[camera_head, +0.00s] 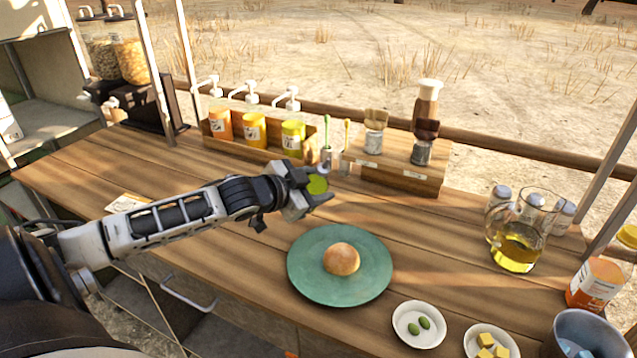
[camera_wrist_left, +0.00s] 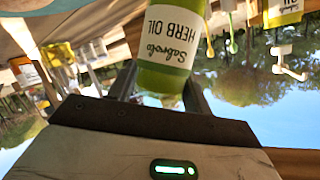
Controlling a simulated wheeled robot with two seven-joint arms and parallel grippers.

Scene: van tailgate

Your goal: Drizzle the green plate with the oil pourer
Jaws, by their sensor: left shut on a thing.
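The green plate (camera_head: 304,272) lies flat on the wooden counter with a round bun (camera_head: 342,258) at its middle. My left gripper (camera_head: 316,190) is above the counter, behind and slightly left of the plate. It is shut on the oil pourer (camera_head: 318,183), a green bottle mostly hidden by the fingers in the head view. In the left wrist view the bottle (camera_wrist_left: 168,78) shows a white "Herb Oil" label between the fingers. The bottle is apart from the plate. My right gripper is out of view.
A wooden rack (camera_head: 228,138) of pump bottles and a wooden stand (camera_head: 400,178) with brushes are at the back. A glass jug (camera_head: 516,250) of yellow liquid is right. White dishes with olives (camera_head: 419,324) and yellow cubes (camera_head: 490,345) sit near the front edge.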

